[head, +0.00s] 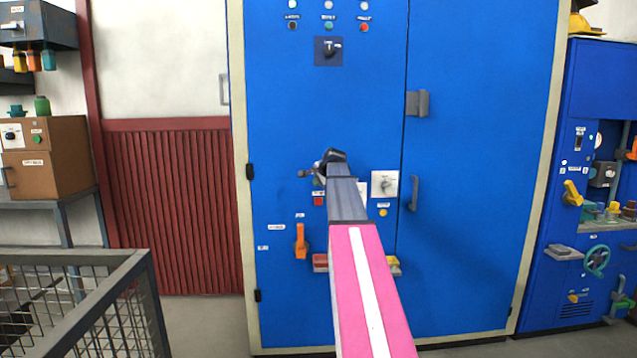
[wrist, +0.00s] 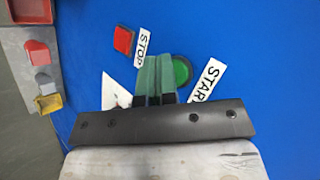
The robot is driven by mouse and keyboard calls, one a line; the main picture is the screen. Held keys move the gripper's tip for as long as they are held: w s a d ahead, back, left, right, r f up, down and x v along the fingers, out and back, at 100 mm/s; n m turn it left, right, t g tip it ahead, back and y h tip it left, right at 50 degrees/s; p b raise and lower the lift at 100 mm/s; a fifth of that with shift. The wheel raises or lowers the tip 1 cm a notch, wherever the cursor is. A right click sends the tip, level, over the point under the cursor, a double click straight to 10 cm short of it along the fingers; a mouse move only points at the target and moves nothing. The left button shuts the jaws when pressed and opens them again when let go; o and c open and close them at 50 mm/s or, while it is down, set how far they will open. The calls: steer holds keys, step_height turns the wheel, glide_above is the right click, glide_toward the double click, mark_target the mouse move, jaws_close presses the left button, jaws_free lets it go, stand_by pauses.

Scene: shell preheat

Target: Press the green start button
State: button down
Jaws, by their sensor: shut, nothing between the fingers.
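The green start button (wrist: 183,71) is round with a dark rim and sits on the blue cabinet front, beside a white START label (wrist: 208,80). In the wrist view my gripper (wrist: 155,62) is shut, with its greenish fingers side by side. The fingers overlap the left edge of the green button and hide part of it. I cannot tell whether the fingertips touch the panel or button. In the head view my gripper (head: 308,174) is at the cabinet front, just above the red stop button (head: 318,201); the green button is not clear there.
The red stop button (wrist: 123,40) with its STOP label is close to the fingers in the wrist view. An orange handle (head: 300,242) and a white rotary switch (head: 384,184) are on the same cabinet (head: 470,250). A mesh cage (head: 110,300) stands at lower left.

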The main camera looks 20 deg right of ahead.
steer(key=shift+w+d, duration=0.15)
steer(key=shift+w, duration=0.25)
stand_by(0.4)
stand_by(0.4)
steer(key=shift+s+a, duration=0.25)
steer(key=shift+s, duration=0.55)
steer(key=shift+s, duration=0.1)
steer(key=s, duration=0.2)
steer(key=s+a, duration=0.1)
steer(key=s, duration=0.1)
steer(key=shift+s+a, duration=0.2)
steer(key=shift+s, duration=0.15)
stand_by(0.4)
